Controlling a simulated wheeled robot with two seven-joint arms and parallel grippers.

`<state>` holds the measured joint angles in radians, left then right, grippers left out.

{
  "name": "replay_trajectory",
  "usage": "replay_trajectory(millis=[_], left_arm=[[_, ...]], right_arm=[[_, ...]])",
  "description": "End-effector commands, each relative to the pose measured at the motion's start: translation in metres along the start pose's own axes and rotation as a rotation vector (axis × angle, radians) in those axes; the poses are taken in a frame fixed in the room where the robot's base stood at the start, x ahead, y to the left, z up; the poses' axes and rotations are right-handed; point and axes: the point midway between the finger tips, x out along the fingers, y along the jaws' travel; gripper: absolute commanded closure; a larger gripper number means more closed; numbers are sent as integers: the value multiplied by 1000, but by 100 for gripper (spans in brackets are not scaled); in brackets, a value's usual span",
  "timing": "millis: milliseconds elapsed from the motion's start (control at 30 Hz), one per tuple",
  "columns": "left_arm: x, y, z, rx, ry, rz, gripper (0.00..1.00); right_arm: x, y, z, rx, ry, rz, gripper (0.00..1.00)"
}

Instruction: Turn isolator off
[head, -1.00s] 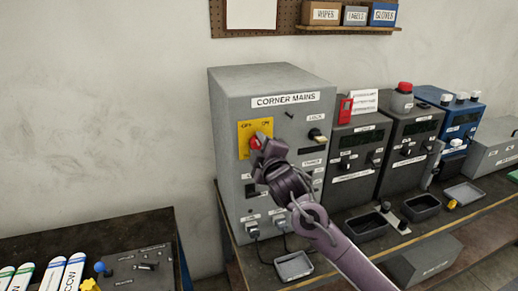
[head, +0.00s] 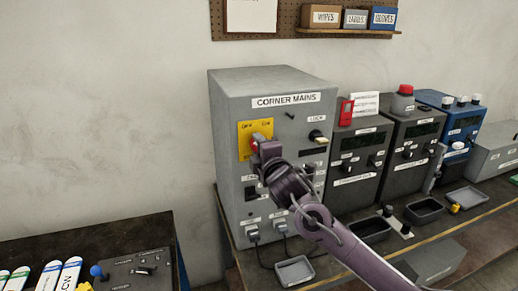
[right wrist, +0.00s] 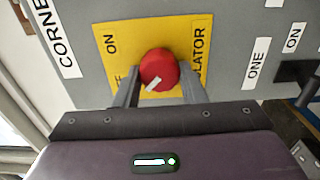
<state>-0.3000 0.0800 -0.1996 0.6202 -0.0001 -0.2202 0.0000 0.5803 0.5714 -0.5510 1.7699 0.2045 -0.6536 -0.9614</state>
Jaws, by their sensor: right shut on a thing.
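The isolator is a red rotary knob on a yellow plate (head: 246,129) on the front of the grey CORNER MAINS cabinet (head: 222,100). In the right wrist view the red knob (right wrist: 159,70) has a white mark at its lower left, and ON and part of ISOLATOR are readable on the plate. My right gripper (head: 256,146) is at the knob, its two fingers on either side of it and shut on it. In the head view the gripper hides most of the knob. My left gripper is not in view.
A switch labelled LOCK (head: 318,135) sits right of the plate. Dark instrument boxes (head: 358,150) and a blue one (head: 462,125) stand to the right on the bench. Small trays (head: 294,270) lie in front. A dark table (head: 130,232) is at lower left.

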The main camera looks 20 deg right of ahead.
Motion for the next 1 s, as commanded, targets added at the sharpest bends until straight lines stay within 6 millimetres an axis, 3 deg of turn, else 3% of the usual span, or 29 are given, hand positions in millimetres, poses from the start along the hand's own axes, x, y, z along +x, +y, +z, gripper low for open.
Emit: replay_trajectory(millis=[200,233,367,733,1000], left_arm=[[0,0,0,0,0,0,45],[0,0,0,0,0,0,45],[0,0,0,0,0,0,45],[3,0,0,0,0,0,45],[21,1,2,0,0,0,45]], right_arm=[[0,0,0,-3,1,-1,86],[0,0,0,-3,1,-1,59],[0,0,0,-2,1,-1,42],[-5,-2,0,-1,0,0,41],[-46,-4,0,-3,2,0,41]])
